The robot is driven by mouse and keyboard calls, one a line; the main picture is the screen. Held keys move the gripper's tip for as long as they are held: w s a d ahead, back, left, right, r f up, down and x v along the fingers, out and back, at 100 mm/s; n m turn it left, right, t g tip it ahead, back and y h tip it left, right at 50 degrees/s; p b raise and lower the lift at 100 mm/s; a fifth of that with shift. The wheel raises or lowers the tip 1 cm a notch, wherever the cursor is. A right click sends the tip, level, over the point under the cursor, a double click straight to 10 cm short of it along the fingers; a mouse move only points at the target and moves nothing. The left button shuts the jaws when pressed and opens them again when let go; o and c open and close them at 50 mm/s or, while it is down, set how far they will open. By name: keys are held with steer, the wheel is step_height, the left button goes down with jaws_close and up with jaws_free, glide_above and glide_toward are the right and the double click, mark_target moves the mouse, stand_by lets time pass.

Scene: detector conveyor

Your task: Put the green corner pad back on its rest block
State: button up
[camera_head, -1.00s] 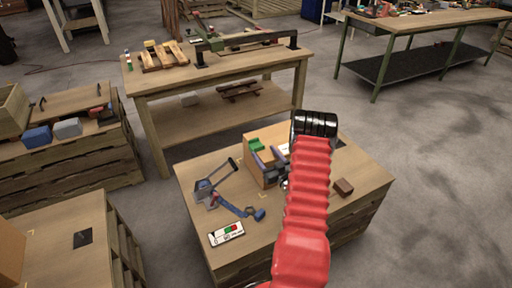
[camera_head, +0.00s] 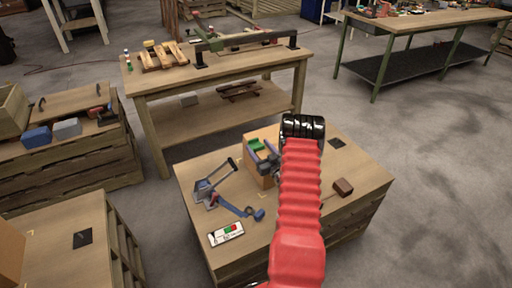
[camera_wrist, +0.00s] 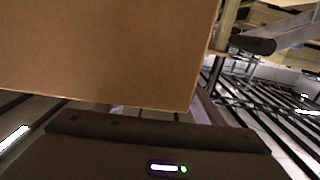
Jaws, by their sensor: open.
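The green corner pad (camera_head: 254,143) shows as a small bright patch at the tan block (camera_head: 255,172) on the near wooden crate table, in the head view. My gripper (camera_head: 262,150) is at the upper part of this block, with its grey jaws open just below and right of the green pad. I cannot tell whether a jaw touches the pad. In the wrist view a plain brown face (camera_wrist: 100,50) fills the upper left, close in front of my dark gripper body. The pad does not show there. I cannot pick out the rest block with certainty; my red arm hides part of the table.
A grey and blue lever device (camera_head: 215,190) and a white card with red and green marks (camera_head: 227,233) lie left of the block. A workbench (camera_head: 225,75) stands behind.

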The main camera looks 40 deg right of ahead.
stand_by(0.4)
steer(key=c, duration=1.2)
steer(key=shift+r, duration=5)
